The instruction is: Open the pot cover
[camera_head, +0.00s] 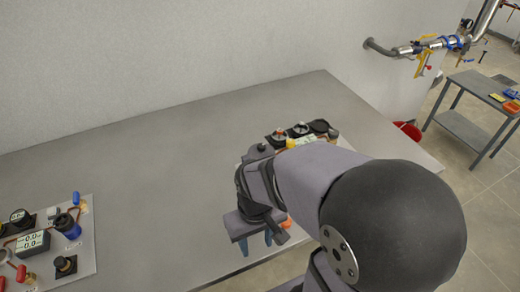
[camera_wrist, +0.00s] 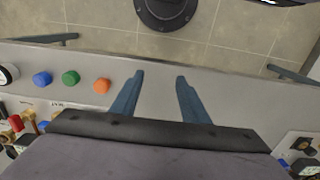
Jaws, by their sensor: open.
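My gripper (camera_head: 257,248) is open and empty, hanging above the front edge of the table (camera_head: 150,150), beside the partly hidden right panel. In the wrist view its two blue fingers (camera_wrist: 160,78) stand apart over the bare table near its edge, with nothing between them. I cannot pick out the pot cover for certain. Several dark round fittings (camera_head: 298,130) show at the back of the right panel, behind my arm; one at the right end looks like a dark disc (camera_head: 320,126). My arm hides most of this panel.
In the wrist view a blue knob (camera_wrist: 42,78), a green knob (camera_wrist: 70,76) and an orange knob (camera_wrist: 102,86) lie left of the fingers. A left panel (camera_head: 88,240) carries gauges and valves. The table's middle is clear. A grey side table (camera_head: 470,95) stands at right.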

